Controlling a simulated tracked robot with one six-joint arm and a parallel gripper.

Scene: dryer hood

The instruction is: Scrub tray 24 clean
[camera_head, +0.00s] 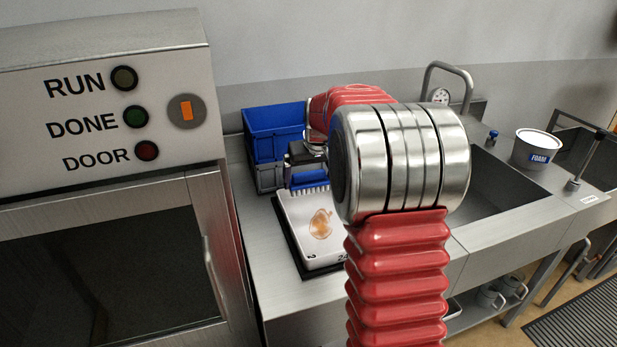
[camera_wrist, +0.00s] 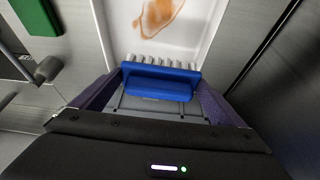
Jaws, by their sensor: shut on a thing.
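A white tray (camera_head: 300,222) lies on a dark mat (camera_head: 302,262) on the steel counter, with an orange-brown stain (camera_head: 320,224) near its middle. Its printed number is partly hidden by my arm. My gripper (camera_head: 307,172) is over the tray's far end, shut on a blue brush (camera_head: 311,179) with white bristles pointing down. In the wrist view my gripper (camera_wrist: 160,95) holds the blue brush (camera_wrist: 160,83) between both fingers. The stain (camera_wrist: 158,14) lies beyond the bristles on the white tray (camera_wrist: 190,45). I cannot tell whether the bristles touch the tray.
Blue and grey crates (camera_head: 272,135) stand behind the tray. The cabinet (camera_head: 110,190) with RUN, DONE and DOOR lamps is at left. A sink (camera_head: 497,180) and a FOAM tub (camera_head: 537,148) are at right. A green thing (camera_wrist: 37,15) shows in the wrist view.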

